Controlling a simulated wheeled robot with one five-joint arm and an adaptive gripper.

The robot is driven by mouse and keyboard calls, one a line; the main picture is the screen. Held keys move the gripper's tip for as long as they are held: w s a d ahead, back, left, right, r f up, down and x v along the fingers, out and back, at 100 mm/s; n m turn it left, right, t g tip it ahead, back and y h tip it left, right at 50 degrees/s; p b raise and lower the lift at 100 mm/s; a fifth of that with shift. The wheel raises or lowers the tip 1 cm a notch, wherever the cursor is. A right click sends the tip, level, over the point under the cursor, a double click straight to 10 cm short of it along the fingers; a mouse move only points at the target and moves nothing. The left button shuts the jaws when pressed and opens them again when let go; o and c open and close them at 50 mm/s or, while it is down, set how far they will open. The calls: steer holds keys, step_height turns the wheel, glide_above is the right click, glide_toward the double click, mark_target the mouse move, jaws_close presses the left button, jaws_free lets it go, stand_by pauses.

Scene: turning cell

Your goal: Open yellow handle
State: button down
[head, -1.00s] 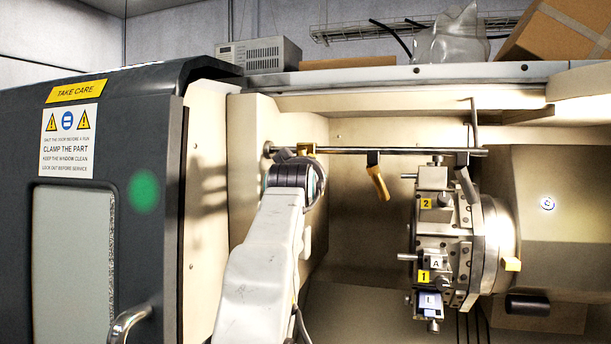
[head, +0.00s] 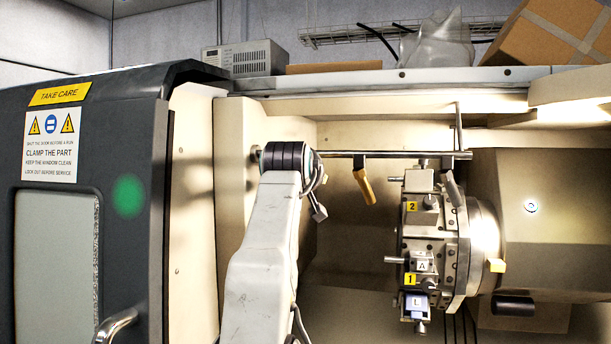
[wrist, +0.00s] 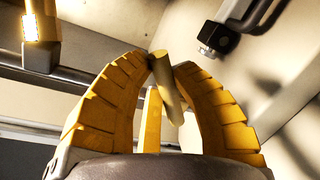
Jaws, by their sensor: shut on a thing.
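In the wrist view, my gripper (wrist: 164,66) has two curved yellow ribbed fingers. Their tips are shut on a pale yellow bar-shaped handle (wrist: 168,82), which slants down between them. A flat yellow strip (wrist: 152,122) shows below the tips; I cannot tell what it belongs to. In the head view, my fingers and the held handle are hidden behind my arm. A yellow handle (head: 365,185) hangs tilted from the horizontal rail (head: 400,155), to the right of my arm and clear of it.
The tool turret (head: 432,235), with plates marked 1, 2, A and L, stands right of the hanging handle. The dark door (head: 140,90) is at the left. In the wrist view, a dark clamp (wrist: 215,38) on a bar is close at upper right.

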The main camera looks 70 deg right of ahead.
steer(key=shift+s+r+n, duration=0.15)
steer(key=shift+n, duration=0.25)
stand_by(0.5)
steer(key=c, duration=1)
jaws_free()
steer(key=shift+a+r, duration=0.1)
steer(key=shift+a, duration=0.1)
steer(key=shift+s+a+r, duration=0.25)
steer(key=shift+s+a, duration=0.05)
steer(key=shift+a, duration=1.6)
steer(key=shift+s+a+r, duration=0.25)
steer(key=shift+s+a, duration=0.05)
steer(key=shift+a, duration=1.6)
steer(key=shift+s+a+r, duration=0.25)
steer(key=shift+s+a, duration=0.05)
steer(key=shift+a, duration=1.6)
